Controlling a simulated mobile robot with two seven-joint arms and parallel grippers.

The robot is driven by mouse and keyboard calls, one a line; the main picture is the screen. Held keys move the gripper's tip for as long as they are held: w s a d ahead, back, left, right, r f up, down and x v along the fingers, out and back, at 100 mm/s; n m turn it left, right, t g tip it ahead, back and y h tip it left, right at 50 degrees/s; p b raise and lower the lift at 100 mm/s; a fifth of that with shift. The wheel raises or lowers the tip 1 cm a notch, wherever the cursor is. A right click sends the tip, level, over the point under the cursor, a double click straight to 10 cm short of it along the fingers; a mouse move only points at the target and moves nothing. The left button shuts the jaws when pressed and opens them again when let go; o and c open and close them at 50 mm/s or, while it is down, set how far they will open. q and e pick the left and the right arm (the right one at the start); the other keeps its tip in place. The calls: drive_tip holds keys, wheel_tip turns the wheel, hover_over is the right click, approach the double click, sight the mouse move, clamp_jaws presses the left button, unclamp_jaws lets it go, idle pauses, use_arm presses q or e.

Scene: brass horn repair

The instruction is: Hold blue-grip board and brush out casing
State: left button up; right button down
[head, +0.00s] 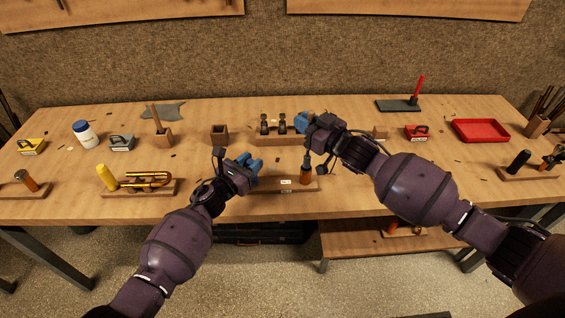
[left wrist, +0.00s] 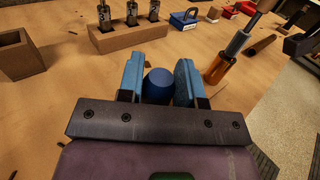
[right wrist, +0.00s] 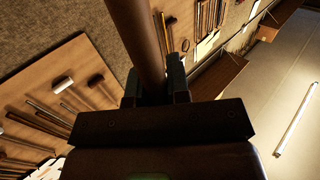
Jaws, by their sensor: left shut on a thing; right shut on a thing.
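My left gripper (head: 252,166) is shut on the blue grip (left wrist: 159,86), a rounded blue knob between its fingers. The grip belongs to the low board (head: 275,185) near the front edge of the bench. The orange casing (head: 306,176) stands upright at the board's right end; it also shows in the left wrist view (left wrist: 217,68). My right gripper (head: 303,121) is above the casing, shut on the brown handle (right wrist: 136,38) of the brush.
Behind the board stands a wooden block (head: 270,138) with dark upright pieces. A small open box (head: 219,133) is left of it. A board with brass tubing (head: 150,182) lies to the left. A red tray (head: 480,130) is at the right. Small dark bits dot the bench.

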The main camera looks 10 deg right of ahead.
drive_tip(key=shift+f, duration=2.5)
drive_tip(key=shift+r, duration=0.15)
drive_tip(key=shift+r, duration=2.5)
